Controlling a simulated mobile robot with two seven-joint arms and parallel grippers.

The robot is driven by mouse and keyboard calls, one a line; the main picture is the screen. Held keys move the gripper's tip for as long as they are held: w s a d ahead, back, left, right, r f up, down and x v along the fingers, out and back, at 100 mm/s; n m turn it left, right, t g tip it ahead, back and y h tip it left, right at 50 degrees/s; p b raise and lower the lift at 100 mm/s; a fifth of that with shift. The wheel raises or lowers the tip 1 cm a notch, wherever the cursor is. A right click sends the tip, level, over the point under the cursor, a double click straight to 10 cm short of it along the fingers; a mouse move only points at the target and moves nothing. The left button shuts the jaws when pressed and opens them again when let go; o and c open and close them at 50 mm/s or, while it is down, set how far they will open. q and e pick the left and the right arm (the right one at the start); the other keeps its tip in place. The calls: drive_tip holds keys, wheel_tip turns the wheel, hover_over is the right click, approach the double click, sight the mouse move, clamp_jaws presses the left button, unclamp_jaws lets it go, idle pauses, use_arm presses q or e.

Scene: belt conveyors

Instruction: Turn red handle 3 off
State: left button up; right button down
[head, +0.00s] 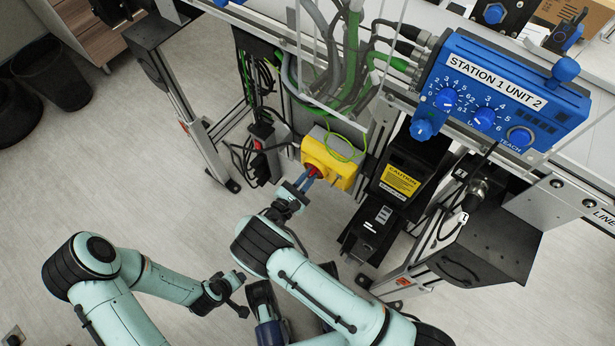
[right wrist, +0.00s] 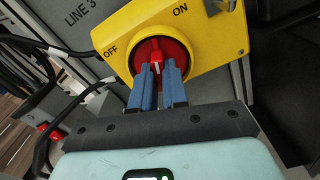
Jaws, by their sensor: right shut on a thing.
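The red handle (right wrist: 156,50) sits on a yellow switch box (right wrist: 205,38) marked OFF at the left and ON at the upper right. The handle's tip points up in the right wrist view, between the two words. My right gripper (right wrist: 160,68) is shut on the handle with its blue fingers on either side, which hide its lower part. In the head view the yellow box (head: 339,164) hangs below the conveyor frame, and my right gripper (head: 306,181) reaches it from the lower left. My left gripper (head: 238,297) is away from it at lower left; its jaw state is unclear.
A panel marked LINE 3 (right wrist: 68,35) is behind the box. Dark cables (right wrist: 75,105) run beside it. A black caution-labelled unit (head: 408,170) and a blue control box (head: 510,95) are to the right. The floor at the left is mostly clear.

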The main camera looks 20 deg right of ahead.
drive_tip(key=n, duration=0.6)
drive_tip(key=shift+n, duration=0.3)
drive_tip(key=n, duration=0.6)
drive_tip(key=shift+d, duration=0.1)
idle(0.3)
drive_tip(key=c, duration=1.1)
unclamp_jaws()
drive_tip(key=shift+c, duration=0.2)
drive_tip(key=shift+s, duration=0.1)
